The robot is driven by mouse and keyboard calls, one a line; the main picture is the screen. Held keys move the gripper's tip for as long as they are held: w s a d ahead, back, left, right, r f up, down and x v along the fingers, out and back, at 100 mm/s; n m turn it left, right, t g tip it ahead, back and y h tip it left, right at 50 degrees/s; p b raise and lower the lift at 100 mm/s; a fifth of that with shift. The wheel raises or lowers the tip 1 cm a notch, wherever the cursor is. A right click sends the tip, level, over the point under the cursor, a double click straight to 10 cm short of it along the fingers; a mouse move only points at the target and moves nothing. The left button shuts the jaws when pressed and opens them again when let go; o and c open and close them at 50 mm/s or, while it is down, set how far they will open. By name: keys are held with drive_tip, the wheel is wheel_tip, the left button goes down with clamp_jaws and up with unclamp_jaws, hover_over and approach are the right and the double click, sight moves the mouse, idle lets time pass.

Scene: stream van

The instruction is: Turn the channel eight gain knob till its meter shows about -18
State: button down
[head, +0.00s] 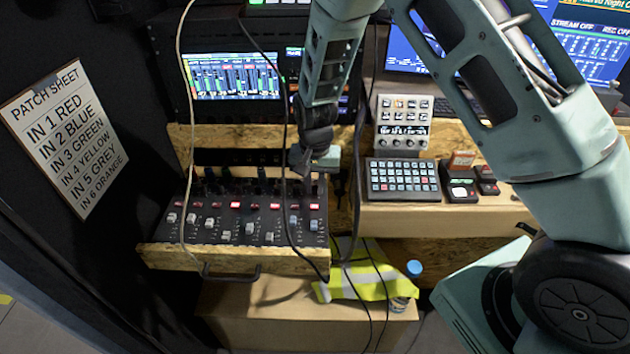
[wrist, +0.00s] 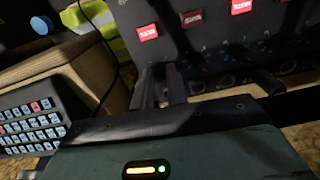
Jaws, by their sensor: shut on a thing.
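The mixer (head: 262,239) lies in a wooden drawer at the left, with a row of faders, lit red buttons and a row of dark knobs along its back. My gripper (head: 302,172) is at the right end of that knob row. In the wrist view its two dark fingers (wrist: 164,88) are close together at the mixer's panel, shut on what appears to be the end knob, the channel eight gain knob. The knob is mostly hidden by the fingers. The meter screen (head: 235,77) behind shows several green bars; its numbers are too small to read.
A button pad (head: 402,180) and a grey knob unit (head: 402,124) stand right of my gripper. Loose cables hang in front of the mixer. A yellow vest (head: 362,283) and a blue-capped bottle (head: 413,269) are below. A patch sheet (head: 66,130) hangs at the left.

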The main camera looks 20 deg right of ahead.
sight(315, 187)
drive_tip(key=shift+m, duration=0.6)
drive_tip(key=c, duration=1.4)
unclamp_jaws()
drive_tip(key=shift+r, duration=0.1)
wheel_tip(315, 187, up, 17)
drive_tip(key=shift+r, duration=0.15)
